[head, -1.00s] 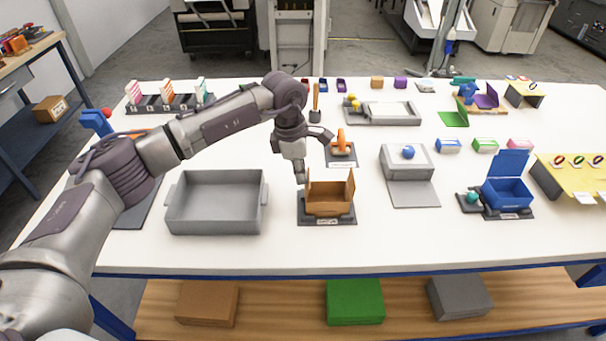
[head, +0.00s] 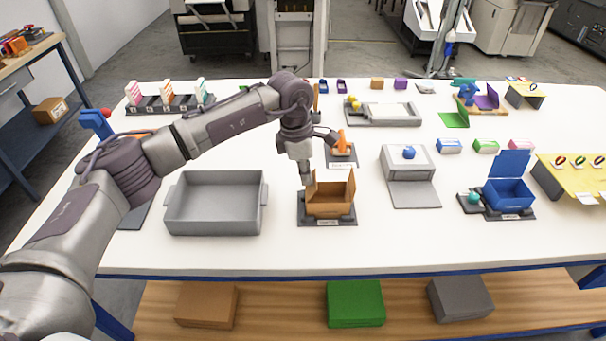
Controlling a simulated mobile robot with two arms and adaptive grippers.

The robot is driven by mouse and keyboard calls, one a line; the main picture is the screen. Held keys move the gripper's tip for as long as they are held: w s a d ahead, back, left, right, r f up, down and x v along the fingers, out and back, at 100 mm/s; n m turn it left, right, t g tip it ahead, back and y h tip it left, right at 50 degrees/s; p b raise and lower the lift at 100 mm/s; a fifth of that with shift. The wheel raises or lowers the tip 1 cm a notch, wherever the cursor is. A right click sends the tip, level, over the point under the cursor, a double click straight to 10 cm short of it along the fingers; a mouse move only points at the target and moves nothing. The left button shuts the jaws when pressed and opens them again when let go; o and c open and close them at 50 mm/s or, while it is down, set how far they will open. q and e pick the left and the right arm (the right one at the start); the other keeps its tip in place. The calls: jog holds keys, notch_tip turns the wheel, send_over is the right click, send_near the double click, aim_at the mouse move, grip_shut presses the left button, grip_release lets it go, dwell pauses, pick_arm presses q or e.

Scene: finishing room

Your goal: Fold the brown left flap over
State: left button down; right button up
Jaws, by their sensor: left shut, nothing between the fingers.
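The brown box (head: 330,208) sits on a dark base near the front middle of the white table. Its right flap (head: 350,186) stands up. My left gripper (head: 306,180) is shut and empty, pointing down at the upper left edge of the box, where the left flap is. The fingertips look close to or touching that flap and partly cover it. I cannot tell the flap's exact tilt. My right gripper is not in view.
A grey open tray (head: 215,227) stands left of the box. An orange object on a dark base (head: 341,158) is just behind it. A grey box with a blue ball (head: 409,153) and a blue open box (head: 508,193) stand to the right. The table's front strip is clear.

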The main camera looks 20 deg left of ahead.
pick_arm(q)
jog(key=shift+w+d+f+b, duration=0.2)
jog(key=shift+d+f+b, duration=0.1)
jog(key=shift+d+b, duration=0.2)
dwell(0.4)
jog(key=shift+d+f, duration=0.1)
jog(key=shift+f, duration=0.05)
jog(key=shift+w+d+f+b, duration=0.1)
jog(key=shift+d+f+b, duration=0.25)
jog(key=shift+b, duration=0.2)
jog(key=shift+r, duration=0.1)
